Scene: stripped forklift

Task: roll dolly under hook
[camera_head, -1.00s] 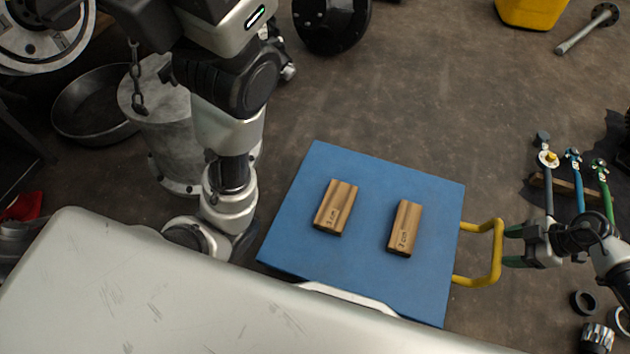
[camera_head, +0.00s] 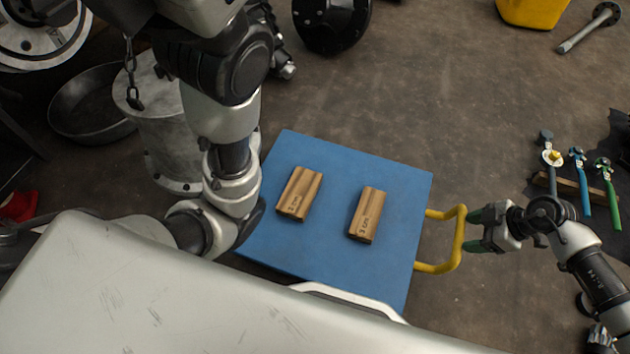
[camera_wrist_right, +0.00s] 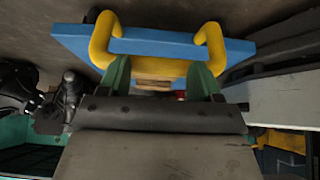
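The dolly is a flat blue platform (camera_head: 335,262) with a yellow handle (camera_head: 459,240) on its right side in the head view. Two wooden blocks, one on the left (camera_head: 299,194) and one on the right (camera_head: 367,214), lie on it. My right gripper (camera_head: 474,230) is open, its green fingers spread along the handle's crossbar, tips at or touching it. In the right wrist view the yellow crossbar (camera_wrist_right: 155,67) spans across both fingertips (camera_wrist_right: 160,72). A chain (camera_head: 131,78) hangs at upper left; its lower end may be the hook. My left arm reaches down left of the dolly; its gripper is hidden.
A grey metal cylinder (camera_head: 165,150) and a round pan (camera_head: 85,105) stand left of the dolly. A black round part (camera_head: 331,22) lies behind it. Tools (camera_head: 580,175) lie at right and a yellow container (camera_head: 531,10) at the back.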

